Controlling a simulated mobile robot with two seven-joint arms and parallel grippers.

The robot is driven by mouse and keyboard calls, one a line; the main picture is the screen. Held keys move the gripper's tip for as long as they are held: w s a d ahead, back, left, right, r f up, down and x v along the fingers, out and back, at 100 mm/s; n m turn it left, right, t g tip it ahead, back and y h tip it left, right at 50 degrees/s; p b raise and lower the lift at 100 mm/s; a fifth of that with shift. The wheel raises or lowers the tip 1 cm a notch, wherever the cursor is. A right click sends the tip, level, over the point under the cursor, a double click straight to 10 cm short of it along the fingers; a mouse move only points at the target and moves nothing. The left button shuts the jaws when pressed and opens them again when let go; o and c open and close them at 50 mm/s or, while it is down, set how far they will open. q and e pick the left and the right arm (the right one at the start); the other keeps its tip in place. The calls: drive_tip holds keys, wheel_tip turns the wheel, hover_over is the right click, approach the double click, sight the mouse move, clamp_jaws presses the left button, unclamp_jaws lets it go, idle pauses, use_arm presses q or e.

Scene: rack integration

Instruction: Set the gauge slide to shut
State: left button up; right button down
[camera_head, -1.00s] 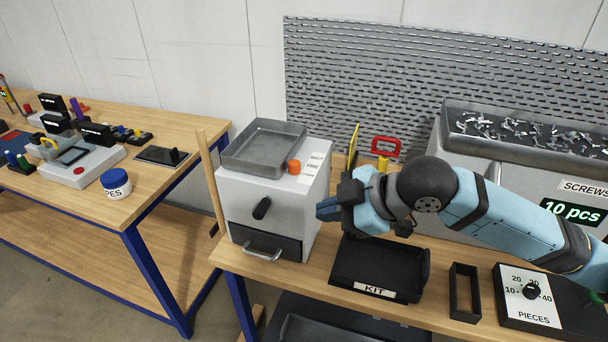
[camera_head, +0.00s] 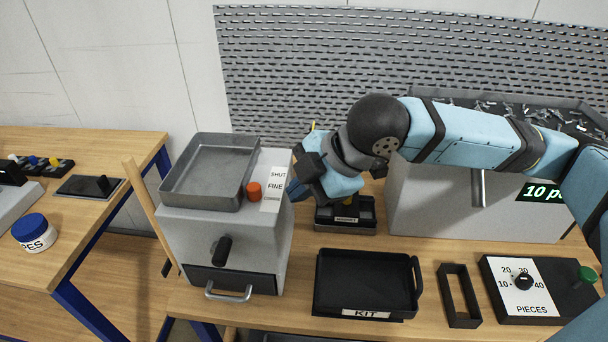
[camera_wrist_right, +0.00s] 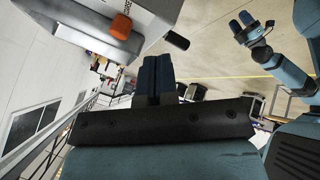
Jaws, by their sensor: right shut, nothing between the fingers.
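The gauge slide's orange knob (camera_head: 254,191) stands on top of the grey box-shaped machine (camera_head: 225,228), beside a white label strip (camera_head: 273,188) reading SHUT, FINE and a third, smaller word. The knob sits lower than the SHUT mark, roughly level with FINE; its exact mark is hard to tell. My right gripper (camera_head: 293,190) is shut and empty, just right of the label strip; the arm partly hides it. In the right wrist view its shut fingers (camera_wrist_right: 154,80) point toward the machine, apart from the orange knob (camera_wrist_right: 120,26). My left gripper (camera_wrist_right: 250,28) shows small there.
A metal tray (camera_head: 210,172) sits on the machine, left of the knob. A black handle (camera_head: 222,250) sticks out of its front. A black KIT tray (camera_head: 366,282) and an empty black frame (camera_head: 459,296) lie to the right. A screw bin stands behind my right arm.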

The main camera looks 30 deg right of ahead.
sight(264, 177)
drive_tip(key=x, duration=0.6)
drive_tip(key=shift+w, duration=0.1)
drive_tip(key=shift+w+a+r+p, duration=0.15)
drive_tip(key=shift+w+p, duration=0.15)
drive_tip(key=shift+w, duration=0.65)
drive_tip(key=shift+w+a+p, duration=0.2)
drive_tip(key=shift+w+p, duration=0.05)
drive_tip(key=shift+w, duration=0.75)
use_arm(q)
drive_tip(key=shift+w+r, duration=0.5)
drive_tip(key=shift+r, duration=0.35)
drive_tip(key=shift+s, duration=0.1)
use_arm(e)
drive_tip(key=shift+w, duration=0.1)
drive_tip(key=w+d+p, duration=0.1)
drive_tip(key=w, duration=0.1)
drive_tip(key=w+d+p, duration=0.1)
drive_tip(key=w, duration=0.1)
drive_tip(key=w+d+p, duration=0.2)
drive_tip(key=shift+d+r, duration=0.1)
drive_tip(key=shift+w+d, duration=0.1)
drive_tip(key=shift+w, duration=0.05)
use_arm(q)
drive_tip(key=r, duration=0.1)
drive_tip(key=a+r, duration=0.1)
drive_tip(key=r, duration=0.1)
drive_tip(key=shift+s+r, duration=0.1)
drive_tip(key=shift+r, duration=0.2)
drive_tip(key=shift+d, duration=0.1)
